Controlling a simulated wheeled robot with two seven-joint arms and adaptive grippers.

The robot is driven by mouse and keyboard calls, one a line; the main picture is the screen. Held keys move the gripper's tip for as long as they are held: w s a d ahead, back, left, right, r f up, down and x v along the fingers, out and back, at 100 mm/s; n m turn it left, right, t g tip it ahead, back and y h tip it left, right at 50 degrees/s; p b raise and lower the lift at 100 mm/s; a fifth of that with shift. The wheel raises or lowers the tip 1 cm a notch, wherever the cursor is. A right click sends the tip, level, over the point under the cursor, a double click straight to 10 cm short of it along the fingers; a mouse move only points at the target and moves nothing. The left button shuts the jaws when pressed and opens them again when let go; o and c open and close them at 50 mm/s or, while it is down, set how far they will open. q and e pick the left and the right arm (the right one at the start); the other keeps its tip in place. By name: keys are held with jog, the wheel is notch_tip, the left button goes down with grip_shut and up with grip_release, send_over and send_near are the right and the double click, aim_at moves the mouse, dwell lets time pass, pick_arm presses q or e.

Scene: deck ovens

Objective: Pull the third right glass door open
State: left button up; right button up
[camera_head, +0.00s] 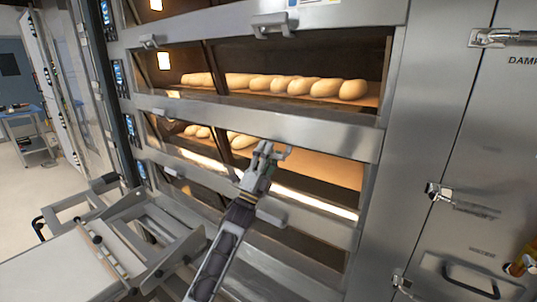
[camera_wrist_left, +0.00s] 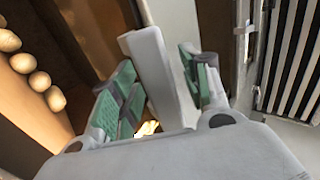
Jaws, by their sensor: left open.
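The stacked ovens' right column shows several decks behind glass doors. My left gripper (camera_head: 266,151) is at the front of the deck with a few loaves (camera_head: 241,141) at its left, below the metal rail (camera_head: 270,126). In the left wrist view a pale grey handle bar (camera_wrist_left: 158,72) stands between its green-padded fingers. The fingers are open around the bar, with a gap visible at the right finger; contact at the left one is unclear. In the head view the gripper largely hides this handle. The glass door itself is hard to make out. My right gripper is out of view.
The deck above holds a row of loaves (camera_head: 300,86); a higher handle (camera_head: 272,25) and a lower one (camera_head: 271,210) stick out nearby. A loader frame (camera_head: 130,235) stands front left. Steel cabinet doors (camera_head: 490,150) with latches close off the right.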

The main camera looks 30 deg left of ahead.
pick_arm(q)
grip_shut()
dwell(0.3)
